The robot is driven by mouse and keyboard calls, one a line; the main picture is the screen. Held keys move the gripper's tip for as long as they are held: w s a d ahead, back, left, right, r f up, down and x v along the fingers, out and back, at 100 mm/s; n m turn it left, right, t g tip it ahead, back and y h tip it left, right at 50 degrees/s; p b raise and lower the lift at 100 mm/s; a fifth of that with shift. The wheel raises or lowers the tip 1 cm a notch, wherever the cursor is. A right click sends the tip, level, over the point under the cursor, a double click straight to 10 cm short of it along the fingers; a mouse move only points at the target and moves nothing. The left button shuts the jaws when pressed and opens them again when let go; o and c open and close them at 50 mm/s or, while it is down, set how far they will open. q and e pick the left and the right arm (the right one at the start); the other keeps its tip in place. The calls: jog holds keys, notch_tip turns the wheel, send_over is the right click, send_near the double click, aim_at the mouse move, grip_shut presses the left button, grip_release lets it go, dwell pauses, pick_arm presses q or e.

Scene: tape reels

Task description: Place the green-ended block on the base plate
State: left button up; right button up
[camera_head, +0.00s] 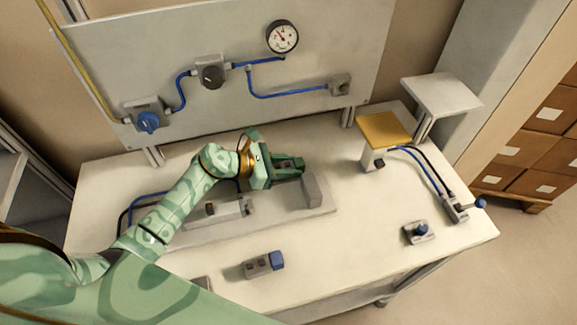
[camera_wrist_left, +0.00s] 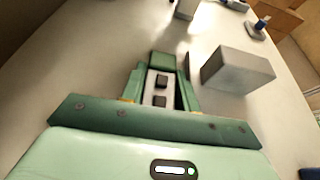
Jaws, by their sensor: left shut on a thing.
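My left gripper (camera_head: 287,168) is shut on the green-ended block, in the head view above the back of the base plate (camera_head: 280,216). The left wrist view shows the block (camera_wrist_left: 160,88) between the two fingers (camera_wrist_left: 161,92): a grey body with two dark square marks and a green far end. In the head view the gripper partly hides it. The base plate is a low pale grey slab on the table, with a plain grey block (camera_head: 312,190) at its right end; that block also shows in the left wrist view (camera_wrist_left: 236,70). My right gripper is out of view.
A grey fixture (camera_head: 228,211) sits on the plate's left part, below my arm. A blue-ended block (camera_head: 262,265) lies on the table in front. A yellow-topped stand (camera_head: 386,130) and a blue-knobbed switch (camera_head: 420,231) are to the right. A panel with a gauge (camera_head: 282,37) stands behind.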

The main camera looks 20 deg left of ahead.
pick_arm(q)
jog(key=o, duration=0.7)
jog(key=shift+f, duration=0.15)
jog(key=shift+o, duration=0.5)
jog(key=shift+r, duration=0.2)
